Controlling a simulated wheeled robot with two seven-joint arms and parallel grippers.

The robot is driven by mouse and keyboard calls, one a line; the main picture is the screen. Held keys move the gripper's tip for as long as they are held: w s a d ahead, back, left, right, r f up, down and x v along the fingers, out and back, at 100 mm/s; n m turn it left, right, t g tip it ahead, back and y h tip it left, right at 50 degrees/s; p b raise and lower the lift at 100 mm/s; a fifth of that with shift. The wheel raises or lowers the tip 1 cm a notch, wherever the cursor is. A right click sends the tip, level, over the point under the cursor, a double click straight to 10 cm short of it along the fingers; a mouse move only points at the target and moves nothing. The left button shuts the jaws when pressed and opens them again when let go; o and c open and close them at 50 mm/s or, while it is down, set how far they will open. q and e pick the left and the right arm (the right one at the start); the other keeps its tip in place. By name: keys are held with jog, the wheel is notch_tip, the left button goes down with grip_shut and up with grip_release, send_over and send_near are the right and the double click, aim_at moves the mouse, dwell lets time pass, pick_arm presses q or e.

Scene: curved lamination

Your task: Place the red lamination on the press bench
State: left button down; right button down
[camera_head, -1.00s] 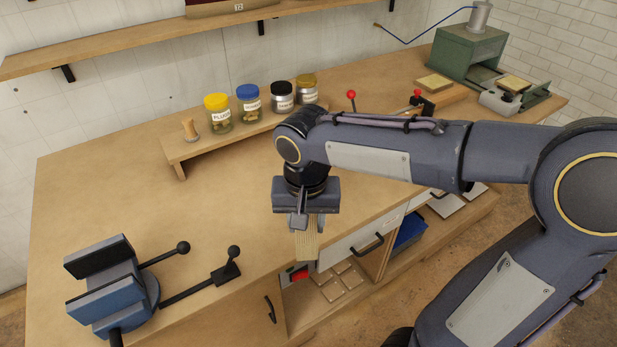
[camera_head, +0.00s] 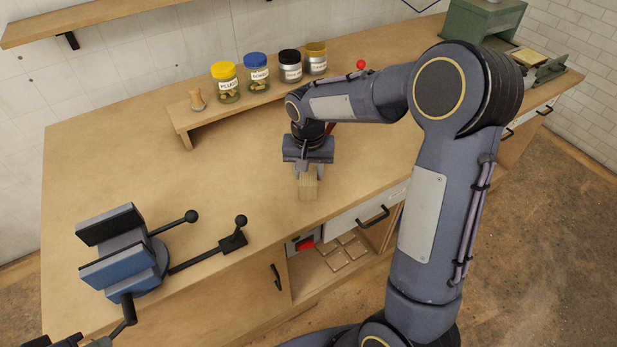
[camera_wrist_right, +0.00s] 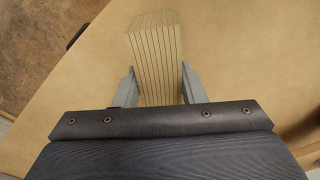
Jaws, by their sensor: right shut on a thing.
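My right gripper (camera_head: 308,170) is shut on a pale wooden block with thin dark stripes (camera_head: 308,188). The block hangs at or just above the bench top near its front edge; I cannot tell whether it touches. In the right wrist view the striped block (camera_wrist_right: 157,65) sits between both fingers and juts out beyond them. No red colour shows on it, and I see no clearly red lamination. The wooden bench (camera_head: 130,190) fills the middle of the head view. What looks like my left gripper (camera_head: 75,341) is cut off at the bottom left corner.
A blue vise (camera_head: 125,262) with black levers stands at the bench's left front. Several lidded jars (camera_head: 257,75) stand on a low riser (camera_head: 190,130). A green machine (camera_head: 485,22) is at the far right. A red switch (camera_head: 305,244) is below the bench edge. The bench's left middle is clear.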

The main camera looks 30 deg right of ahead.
jog(key=shift+w+d+f, duration=0.1)
jog(key=shift+w+f, duration=0.05)
jog(key=shift+f, duration=0.75)
jog(key=shift+w+f, duration=0.15)
jog(key=shift+f, duration=0.75)
jog(key=shift+f, duration=0.2)
jog(key=c, duration=0.9)
grip_release()
jog(key=shift+s, duration=0.1)
